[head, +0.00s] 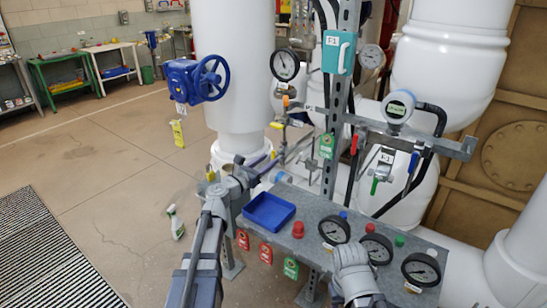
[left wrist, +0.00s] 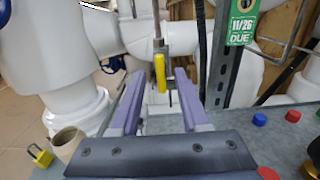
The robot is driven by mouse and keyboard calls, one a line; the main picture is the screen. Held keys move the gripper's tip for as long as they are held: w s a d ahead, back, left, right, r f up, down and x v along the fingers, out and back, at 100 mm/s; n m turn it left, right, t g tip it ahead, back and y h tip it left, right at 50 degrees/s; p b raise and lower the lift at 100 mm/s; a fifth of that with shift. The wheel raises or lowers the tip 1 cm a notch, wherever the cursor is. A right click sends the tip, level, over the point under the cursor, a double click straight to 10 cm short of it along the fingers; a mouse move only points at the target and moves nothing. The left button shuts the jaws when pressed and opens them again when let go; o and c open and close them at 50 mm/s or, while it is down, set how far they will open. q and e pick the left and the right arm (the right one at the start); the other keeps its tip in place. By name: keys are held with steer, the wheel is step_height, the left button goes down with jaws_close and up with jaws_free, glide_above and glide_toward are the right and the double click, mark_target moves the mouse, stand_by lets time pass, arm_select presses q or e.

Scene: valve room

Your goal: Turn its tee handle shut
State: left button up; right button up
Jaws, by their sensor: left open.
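A yellow handle (left wrist: 160,72) hangs upright below a brass-coloured fitting on a thin vertical pipe in the left wrist view. It looks narrow from here, and I cannot tell its full shape. My left gripper (left wrist: 158,90) is open, with its two purple fingers on either side of the handle in the picture. I see no contact, and the remaining distance is hard to judge. In the head view the left gripper (head: 268,163) reaches over the panel's far left corner toward the pipework. My right gripper (head: 350,262) is above the panel's front; its fingers cannot be made out.
The grey panel (head: 312,213) holds a blue tray (head: 269,211), several gauges and coloured knobs. A steel upright (head: 336,120) stands right of the left gripper and carries a green tag (left wrist: 243,25). A yellow padlock (left wrist: 40,155) and tan ring (left wrist: 67,143) sit at left.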

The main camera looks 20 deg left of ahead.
mark_target(272, 157)
arm_select(q)
steer(key=x, duration=0.3)
steer(key=shift+w+d, duration=0.1)
steer(key=shift+w, duration=0.25)
jaws_close()
